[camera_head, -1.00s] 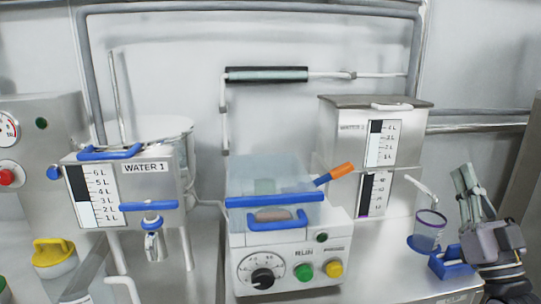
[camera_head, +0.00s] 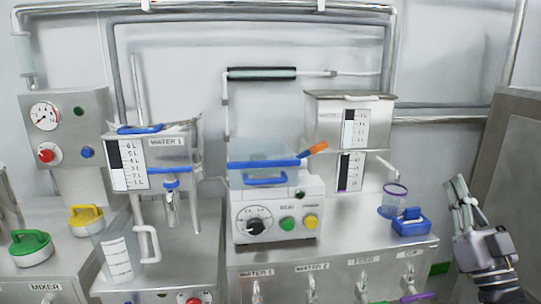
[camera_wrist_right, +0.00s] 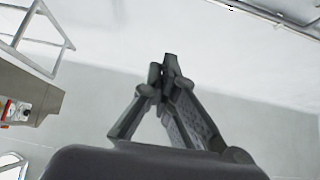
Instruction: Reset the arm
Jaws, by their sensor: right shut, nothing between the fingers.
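My right gripper (camera_head: 461,192) is at the right of the head view, raised with its fingers pointing up. It is shut and empty, to the right of the blue holder and apart from it. In the right wrist view the fingertips (camera_wrist_right: 170,66) meet, with nothing between them. My left gripper is in neither view.
A clear cup with a purple rim (camera_head: 393,202) is by a blue holder (camera_head: 409,222) at the counter's right end. A mixer with a dial (camera_head: 254,222) stands mid-counter. A WATER 1 tank (camera_head: 170,150) and a clear jug (camera_head: 119,257) are at left. A steel cabinet (camera_head: 513,170) stands right.

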